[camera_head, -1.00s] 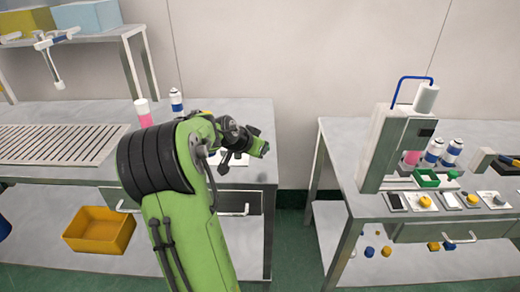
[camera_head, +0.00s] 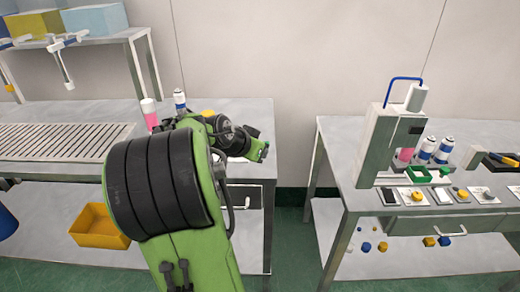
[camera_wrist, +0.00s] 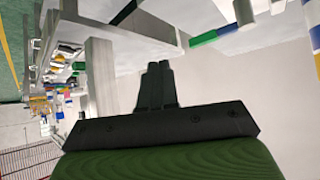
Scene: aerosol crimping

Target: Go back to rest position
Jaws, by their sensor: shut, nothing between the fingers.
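My green arm with black ribbed cuffs rises from the bottom of the head view, in front of the left table. Its end, my gripper (camera_head: 262,152), is small there, near the right end of that table and above it. In the wrist view my gripper (camera_wrist: 158,72) shows its two black fingers pressed together, with nothing between them. The fingers point at open air, with the crimping station blurred and tilted behind them.
The left table (camera_head: 60,170) holds a slatted rack, a pink can (camera_head: 150,112) and a blue-white can (camera_head: 180,102). The right table (camera_head: 345,150) carries a crimping machine (camera_head: 385,145), cans and small parts. A gap separates the tables. A yellow bin (camera_head: 98,228) sits below.

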